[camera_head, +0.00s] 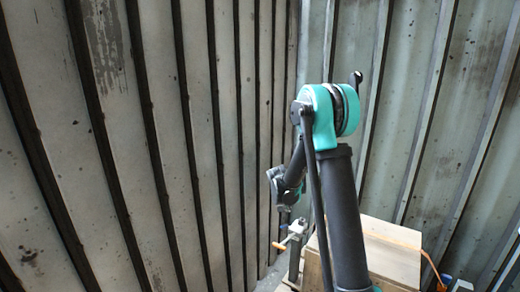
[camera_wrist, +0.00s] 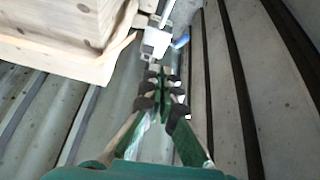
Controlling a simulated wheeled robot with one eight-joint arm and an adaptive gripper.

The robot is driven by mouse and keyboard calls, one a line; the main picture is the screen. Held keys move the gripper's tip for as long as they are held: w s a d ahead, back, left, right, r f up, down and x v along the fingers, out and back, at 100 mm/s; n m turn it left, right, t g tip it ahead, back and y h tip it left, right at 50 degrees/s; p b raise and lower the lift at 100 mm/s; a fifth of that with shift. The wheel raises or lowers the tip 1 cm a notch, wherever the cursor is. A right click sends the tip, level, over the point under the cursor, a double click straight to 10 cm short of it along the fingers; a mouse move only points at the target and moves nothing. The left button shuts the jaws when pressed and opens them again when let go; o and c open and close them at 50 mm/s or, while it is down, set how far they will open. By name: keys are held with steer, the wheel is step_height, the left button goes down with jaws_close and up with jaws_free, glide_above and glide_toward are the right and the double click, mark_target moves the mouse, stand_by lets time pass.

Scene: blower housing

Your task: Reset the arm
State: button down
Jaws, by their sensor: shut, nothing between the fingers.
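My arm rises in the middle of the head view, with its teal elbow high and its forearm reaching away and down to the left. My gripper (camera_wrist: 161,80) shows in the wrist view with its dark, green-edged fingers together and nothing between them. In the head view I cannot make out the fingers. Beyond the fingertips in the wrist view is a pale grey metal piece (camera_wrist: 157,42) with a blue part (camera_wrist: 181,41) beside it. I cannot tell whether the fingertips touch it.
A wooden box (camera_head: 392,258) stands at the lower right behind my arm; its edge also shows in the wrist view (camera_wrist: 50,57). An orange handle (camera_head: 279,246) sits left of my arm. Ribbed metal walls (camera_head: 190,130) close in the left and back. An orange cable (camera_head: 434,266) hangs beside the box.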

steer(key=s+d+r+n+y, duration=0.15)
steer(key=s+r, duration=0.25)
steer(key=s, duration=0.6)
steer(key=s+d+r+n, duration=0.1)
steer(key=s+d+r, duration=0.25)
steer(key=s, duration=0.65)
steer(key=s+f+n+y, duration=0.1)
steer(key=s+n, duration=0.2)
steer(key=s, duration=1.4)
steer(key=shift+s+f+g, duration=0.2)
steer(key=shift+f+g, duration=0.1)
steer(key=shift+f, duration=0.05)
steer(key=shift+d, duration=0.15)
